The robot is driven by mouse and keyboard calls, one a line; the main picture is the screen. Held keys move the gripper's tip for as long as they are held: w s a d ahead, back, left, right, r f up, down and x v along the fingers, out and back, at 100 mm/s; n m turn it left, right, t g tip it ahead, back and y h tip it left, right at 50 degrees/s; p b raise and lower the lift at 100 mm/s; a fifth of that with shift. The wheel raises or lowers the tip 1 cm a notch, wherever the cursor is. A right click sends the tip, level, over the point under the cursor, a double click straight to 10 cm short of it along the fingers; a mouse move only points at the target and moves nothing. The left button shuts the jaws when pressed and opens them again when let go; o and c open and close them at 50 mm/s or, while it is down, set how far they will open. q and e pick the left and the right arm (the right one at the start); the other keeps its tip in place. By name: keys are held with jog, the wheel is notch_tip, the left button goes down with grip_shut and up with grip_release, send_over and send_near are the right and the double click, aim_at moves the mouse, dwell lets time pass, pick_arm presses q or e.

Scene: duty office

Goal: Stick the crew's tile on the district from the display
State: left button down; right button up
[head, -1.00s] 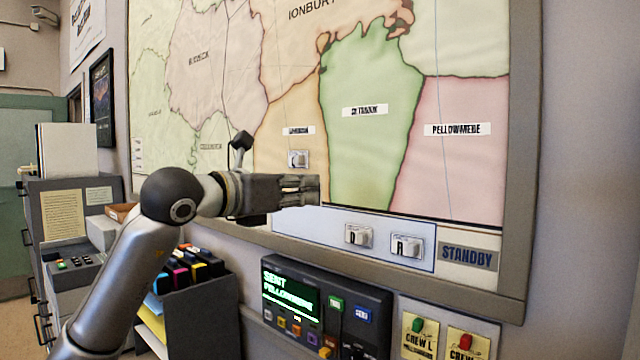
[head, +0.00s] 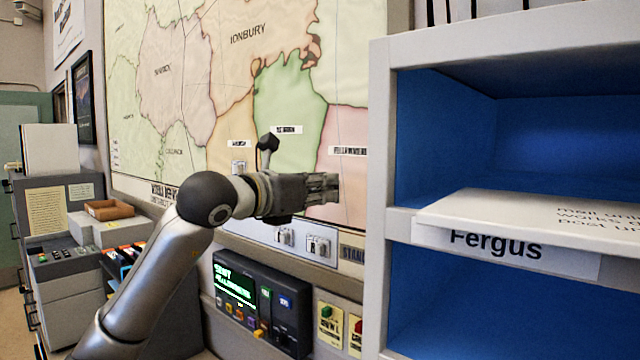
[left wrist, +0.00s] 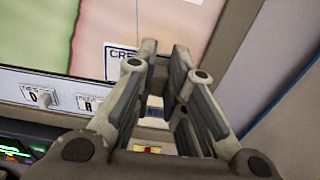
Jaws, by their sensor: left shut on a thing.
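My left gripper (head: 328,188) is in front of the pink Pellowmere district (head: 345,122) on the wall map. In the left wrist view, a white tile with blue lettering starting "CRE" (left wrist: 118,62) shows at the fingertips against the pink, partly hidden by a finger. The gripper is shut on this tile; I cannot tell whether the tile touches the map. The display (head: 234,284) shows green text with "SENT" and a blurred second line. Tiles D (head: 285,237) and R (head: 319,248) sit on the strip below the map. My right gripper is out of view.
A grey shelf unit with blue compartments (head: 378,200) and a "Fergus" label (head: 500,248) stands close on the right. A grey cabinet (head: 70,310) stands at the left.

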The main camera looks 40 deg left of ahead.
aim_at(357, 181)
pick_arm(q)
jog(key=shift+w+d+p, duration=0.2)
jog(key=shift+w+p, duration=0.55)
jog(key=shift+w, duration=0.95)
jog(key=shift+w+d+p, duration=0.15)
jog(key=shift+w+p, duration=0.6)
jog(key=shift+w, duration=0.9)
jog(key=shift+w, duration=0.3)
jog(key=c, duration=1.9)
grip_release()
jog(key=o, duration=0.5)
jog(key=shift+s, duration=0.1)
